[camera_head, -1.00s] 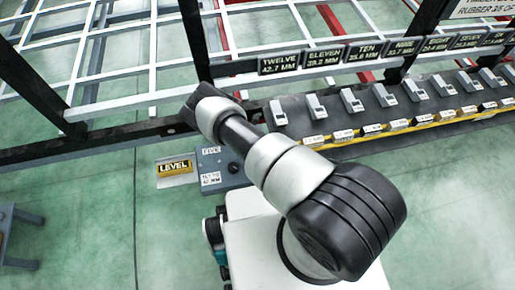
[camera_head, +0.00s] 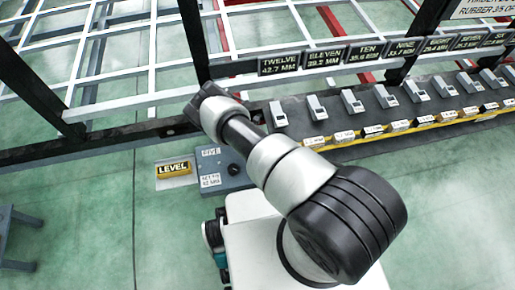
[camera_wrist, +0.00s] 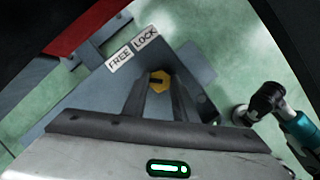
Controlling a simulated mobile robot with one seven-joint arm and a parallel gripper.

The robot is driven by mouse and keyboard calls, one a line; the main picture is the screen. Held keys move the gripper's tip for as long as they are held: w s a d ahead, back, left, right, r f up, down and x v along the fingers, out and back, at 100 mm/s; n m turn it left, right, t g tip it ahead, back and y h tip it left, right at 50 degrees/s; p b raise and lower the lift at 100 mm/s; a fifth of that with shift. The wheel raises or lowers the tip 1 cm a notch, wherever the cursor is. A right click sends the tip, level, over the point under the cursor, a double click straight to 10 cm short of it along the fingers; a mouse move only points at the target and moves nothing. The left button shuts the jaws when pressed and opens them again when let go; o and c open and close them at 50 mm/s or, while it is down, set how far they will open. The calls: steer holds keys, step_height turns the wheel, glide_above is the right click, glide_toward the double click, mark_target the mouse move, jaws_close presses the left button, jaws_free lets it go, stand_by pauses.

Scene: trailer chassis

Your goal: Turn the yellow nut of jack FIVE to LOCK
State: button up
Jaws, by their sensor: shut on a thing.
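The yellow nut (camera_wrist: 158,80) of the jack shows in the wrist view, between the tips of my gripper (camera_wrist: 155,88), which is shut on it. A dark slot or mark shows on the nut. The FREE label (camera_wrist: 119,60) and the LOCK label (camera_wrist: 145,38) sit side by side on the grey jack plate, beyond the nut. In the head view the jack box marked FIVE (camera_head: 212,163) stands on the floor beside my arm.
A yellow LEVEL block (camera_head: 173,168) lies on a plate left of the jack box. A dark chassis rail (camera_head: 90,150) runs behind. A grey bench (camera_head: 425,105) with several small devices and labels stands at the right.

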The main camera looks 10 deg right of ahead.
steer(key=m+b, duration=0.1)
steer(key=b, duration=0.1)
steer(key=shift+w+a+f+m+g+b, duration=0.1)
steer(key=shift+f+m+g+b, duration=0.2)
steer(key=shift+m+g, duration=0.1)
steer(key=m+b, duration=0.2)
steer(key=shift+w+r+m+g+h, duration=0.1)
steer(key=shift+r+m+g+h, duration=0.05)
steer(key=shift+m+g+h, duration=0.2)
steer(key=m+g, duration=0.1)
steer(key=m, duration=0.3)
steer(key=shift+w+r+g, duration=0.1)
steer(key=shift+g, duration=0.25)
steer(key=shift+m+g, duration=0.5)
steer(key=shift+m, duration=0.95)
steer(key=o, duration=1.1)
